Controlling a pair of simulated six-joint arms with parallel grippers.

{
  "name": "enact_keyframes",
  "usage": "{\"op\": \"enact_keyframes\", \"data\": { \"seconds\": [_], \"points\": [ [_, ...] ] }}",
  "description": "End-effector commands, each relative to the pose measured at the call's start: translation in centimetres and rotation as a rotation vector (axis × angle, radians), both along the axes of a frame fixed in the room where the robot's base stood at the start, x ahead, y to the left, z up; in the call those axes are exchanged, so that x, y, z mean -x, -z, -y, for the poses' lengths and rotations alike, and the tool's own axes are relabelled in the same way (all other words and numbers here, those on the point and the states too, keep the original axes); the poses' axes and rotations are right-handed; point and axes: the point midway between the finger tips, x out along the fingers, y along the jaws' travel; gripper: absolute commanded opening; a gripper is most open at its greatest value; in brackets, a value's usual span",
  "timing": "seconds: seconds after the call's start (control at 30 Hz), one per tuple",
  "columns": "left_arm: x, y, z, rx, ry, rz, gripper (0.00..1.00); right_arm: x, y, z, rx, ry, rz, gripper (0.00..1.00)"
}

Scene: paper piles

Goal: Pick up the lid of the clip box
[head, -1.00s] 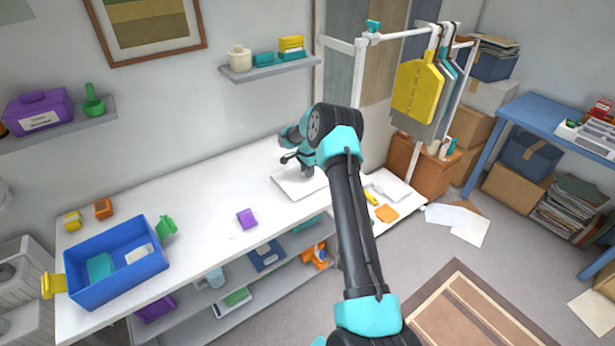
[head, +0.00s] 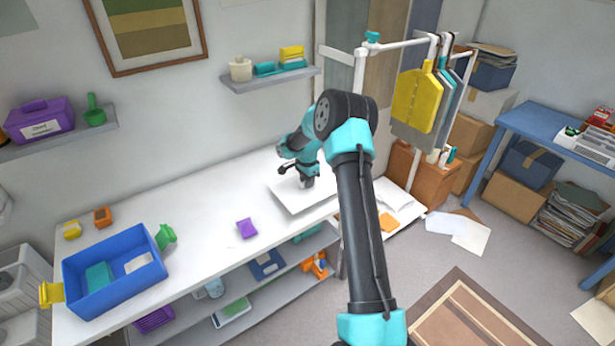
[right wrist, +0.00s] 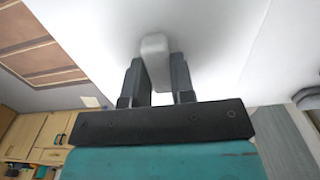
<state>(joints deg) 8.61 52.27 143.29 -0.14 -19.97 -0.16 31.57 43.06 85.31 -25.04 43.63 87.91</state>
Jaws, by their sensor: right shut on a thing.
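A flat white lid (head: 291,202) is at the right part of the white table in the head view. My right gripper (head: 307,184) is over its middle, pointing down. In the right wrist view the two dark fingers (right wrist: 157,75) are shut on the pale grey handle (right wrist: 155,48) of the lid (right wrist: 225,35). The lid looks raised over the table, though the gap beneath is hard to judge. I cannot make out the clip box under it. My left gripper is not in view.
A blue bin (head: 113,283) holding a teal and a white item stands at the table's left. A purple block (head: 246,229) lies mid-table. An orange item (head: 389,222) lies right of my arm. A garment rack (head: 357,110) stands behind it.

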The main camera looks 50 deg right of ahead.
Motion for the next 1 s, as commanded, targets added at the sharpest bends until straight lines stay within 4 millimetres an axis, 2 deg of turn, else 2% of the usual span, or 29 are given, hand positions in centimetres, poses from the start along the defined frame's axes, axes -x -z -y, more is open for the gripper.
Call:
{"op": "enact_keyframes", "data": {
  "seconds": [0.3,0.5,0.7,1.0],
  "points": [
    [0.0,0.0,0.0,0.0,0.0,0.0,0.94,4.0,-0.6,-4.5,-0.001,-0.002,-0.001,0.0],
    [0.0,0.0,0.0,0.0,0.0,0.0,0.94,5.9,-0.9,-6.7,0.0,-0.001,0.0,0.0],
    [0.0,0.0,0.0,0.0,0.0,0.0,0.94,6.8,-1.0,-7.7,0.0,0.001,0.001,0.0],
    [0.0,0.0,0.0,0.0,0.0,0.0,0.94,6.9,-1.0,-7.8,0.0,0.001,0.001,0.0]
  ]
}}
